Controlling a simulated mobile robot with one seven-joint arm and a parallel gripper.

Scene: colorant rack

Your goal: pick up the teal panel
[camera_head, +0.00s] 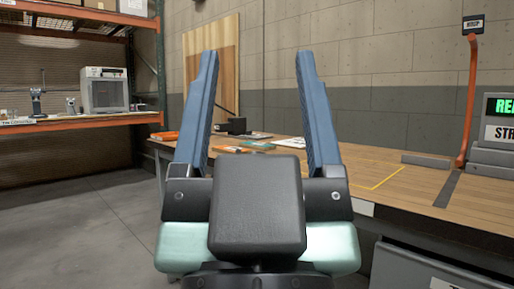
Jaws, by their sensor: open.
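My gripper (257,55) fills the middle of the view, its two blue fingers pointing up and spread wide apart. Nothing shows between the fingers except the background. The wooden workbench (390,165) lies beyond it. A small flat teal-green piece (258,145) lies on the bench, seen low between the fingers. It may be the teal panel, but it is too small to tell. Part of the bench is hidden behind my gripper. Pale mint surfaces on both sides of the wrist look like parts of my own arm.
Near the teal piece are a black box (236,125), orange flat items (165,136) and a white sheet (290,143). A yellow tape outline (385,180) marks clear bench at right. An orange post (471,95) and a lit sign (497,107) stand far right. Shelving (85,122) stands left.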

